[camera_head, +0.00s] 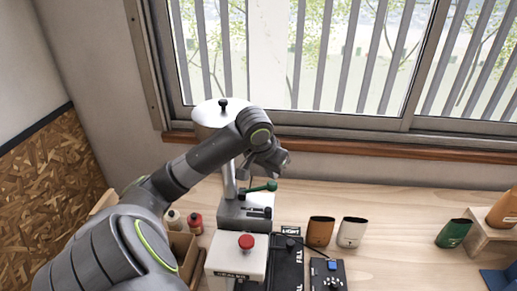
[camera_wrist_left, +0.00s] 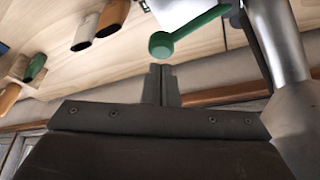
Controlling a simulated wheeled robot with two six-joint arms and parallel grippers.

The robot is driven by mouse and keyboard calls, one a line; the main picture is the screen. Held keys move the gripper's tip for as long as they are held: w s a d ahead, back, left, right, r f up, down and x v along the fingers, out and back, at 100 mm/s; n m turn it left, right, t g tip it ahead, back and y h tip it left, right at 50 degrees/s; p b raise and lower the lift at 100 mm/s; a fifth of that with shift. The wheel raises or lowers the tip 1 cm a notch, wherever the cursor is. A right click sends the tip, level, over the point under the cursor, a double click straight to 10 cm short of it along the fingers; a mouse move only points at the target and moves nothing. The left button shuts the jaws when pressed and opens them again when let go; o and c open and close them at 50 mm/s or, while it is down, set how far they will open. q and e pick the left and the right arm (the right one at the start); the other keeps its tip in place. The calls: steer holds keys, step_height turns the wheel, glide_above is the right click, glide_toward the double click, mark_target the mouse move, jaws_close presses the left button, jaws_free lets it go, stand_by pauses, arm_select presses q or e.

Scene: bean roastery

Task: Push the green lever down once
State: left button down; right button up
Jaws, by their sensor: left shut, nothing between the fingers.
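The green lever (camera_head: 262,187) sticks out to the right from the grey machine stand, with a round knob at its end. In the left wrist view the green lever (camera_wrist_left: 187,29) runs across the top, its knob just beyond my fingertips. My left gripper (camera_head: 281,161) is above the lever in the head view, pointing right and down. In the wrist view the left gripper (camera_wrist_left: 161,68) has its fingers together and empty. A small gap shows between fingertips and knob there, but I cannot tell the depth. My right gripper is in neither view.
A white cylinder (camera_head: 213,112) tops the machine, behind my arm. A white box with a red button (camera_head: 246,241) stands in front. Orange (camera_head: 320,232) and white (camera_head: 351,233) pouches stand to the right. Bare wooden counter (camera_head: 400,215) lies beyond them, below the window.

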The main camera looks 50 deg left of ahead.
mark_target(271, 183)
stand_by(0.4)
arm_select(q)
steer(key=shift+f, duration=0.15)
steer(key=shift+f+b, duration=0.65)
steer(key=shift+f, duration=0.65)
steer(key=shift+f+b, duration=0.35)
steer(key=shift+f, duration=0.45)
step_height(271, 183, up, 3)
steer(key=p, duration=0.3)
steer(key=shift+f, duration=0.15)
steer(key=shift+r, duration=1.7)
